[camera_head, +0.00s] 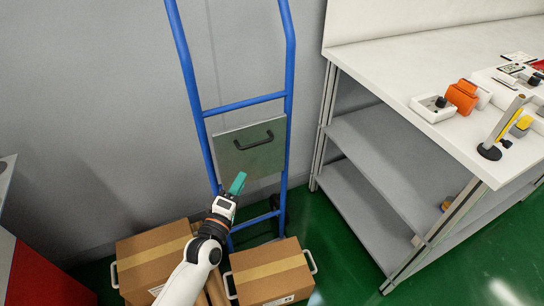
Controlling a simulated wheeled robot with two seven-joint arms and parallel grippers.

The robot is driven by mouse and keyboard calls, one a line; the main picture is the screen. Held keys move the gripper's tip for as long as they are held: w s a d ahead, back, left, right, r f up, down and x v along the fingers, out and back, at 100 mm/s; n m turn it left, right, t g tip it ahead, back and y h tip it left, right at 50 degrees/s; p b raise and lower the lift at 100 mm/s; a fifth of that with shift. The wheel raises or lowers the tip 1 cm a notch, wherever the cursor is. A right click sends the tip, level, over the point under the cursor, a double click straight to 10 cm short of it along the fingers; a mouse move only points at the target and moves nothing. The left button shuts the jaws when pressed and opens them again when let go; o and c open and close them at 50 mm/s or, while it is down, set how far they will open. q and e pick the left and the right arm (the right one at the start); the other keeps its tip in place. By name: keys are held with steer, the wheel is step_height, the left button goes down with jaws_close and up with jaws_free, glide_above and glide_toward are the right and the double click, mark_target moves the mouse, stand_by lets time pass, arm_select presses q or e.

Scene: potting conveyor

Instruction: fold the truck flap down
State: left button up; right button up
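The truck is a blue tubular hand truck (246,103) standing upright against the grey wall. Its flap (228,160) is a grey-green metal plate with a black bar handle (254,141) on its front. The flap stands upright against the truck's frame. My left gripper (238,183), with teal fingers, is in front of the flap's lower edge, below the handle. It is apart from the handle; I cannot tell whether it touches the plate. Its fingers overlap in this view, so their opening does not show. My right gripper is not in view.
Two cardboard boxes with handles, one at left (150,262) and one at right (270,275), sit at the truck's foot beside my arm. A white workbench (390,68) with shelves stands at right, holding an orange device (462,96). Green floor lies open between.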

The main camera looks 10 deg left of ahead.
mark_target(258, 143)
arm_select(q)
steer(key=shift+n+t, duration=0.4)
steer(key=r+x, duration=0.1)
steer(key=x, duration=0.7)
steer(key=r+b+x, duration=0.1)
steer(key=x, duration=0.3)
steer(key=shift+s+d+r, duration=0.3)
steer(key=shift+w+d+r, duration=0.1)
steer(key=shift+w, duration=0.35)
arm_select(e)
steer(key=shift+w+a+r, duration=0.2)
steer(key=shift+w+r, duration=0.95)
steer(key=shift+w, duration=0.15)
arm_select(q)
steer(key=c, duration=0.5)
jaws_close()
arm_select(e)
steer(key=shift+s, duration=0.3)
